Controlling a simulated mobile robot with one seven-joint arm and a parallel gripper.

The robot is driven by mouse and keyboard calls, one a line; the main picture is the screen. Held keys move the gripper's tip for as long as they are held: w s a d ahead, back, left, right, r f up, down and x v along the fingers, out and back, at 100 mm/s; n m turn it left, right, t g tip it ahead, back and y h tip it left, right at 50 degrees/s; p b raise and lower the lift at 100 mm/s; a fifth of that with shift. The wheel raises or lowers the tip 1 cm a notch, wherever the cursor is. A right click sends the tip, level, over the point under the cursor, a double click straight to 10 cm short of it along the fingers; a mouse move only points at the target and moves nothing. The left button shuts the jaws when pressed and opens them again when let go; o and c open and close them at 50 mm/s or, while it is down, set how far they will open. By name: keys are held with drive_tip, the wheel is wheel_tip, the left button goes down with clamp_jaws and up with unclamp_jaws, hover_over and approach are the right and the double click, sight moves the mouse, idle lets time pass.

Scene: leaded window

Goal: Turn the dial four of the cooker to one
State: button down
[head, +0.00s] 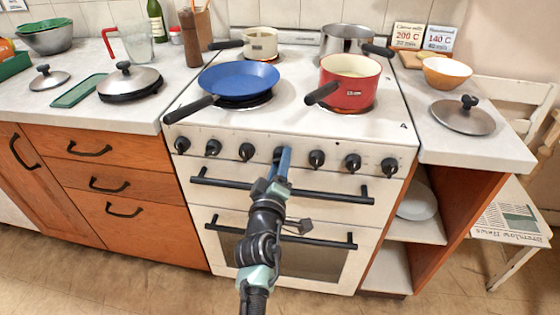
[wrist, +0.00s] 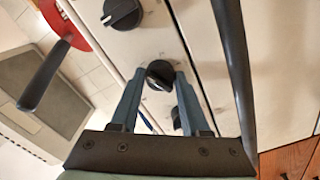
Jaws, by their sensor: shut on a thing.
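The white cooker (head: 300,218) has a row of black dials along its front panel. The fourth dial from the left (head: 277,153) is mostly hidden in the head view by my gripper (head: 283,158). In the wrist view, my blue fingers (wrist: 160,78) are shut on this black dial (wrist: 159,72), one on each side of it. Its grip bar shows between the fingertips, but its exact setting is too small to read. A neighbouring dial (wrist: 122,13) sits apart above it in the wrist view, and another is partly hidden below.
An oven handle (head: 330,193) runs just below the dials. On the hob, a blue pan (head: 238,78) and a red pot (head: 350,85) have handles reaching toward the front. The third (head: 246,151) and fifth dials (head: 316,159) flank my fingers.

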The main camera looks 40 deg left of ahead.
drive_tip(key=shift+n, duration=0.3)
drive_tip(key=shift+c, duration=1.9)
unclamp_jaws()
drive_tip(key=p+v, duration=0.3)
drive_tip(key=v, duration=1)
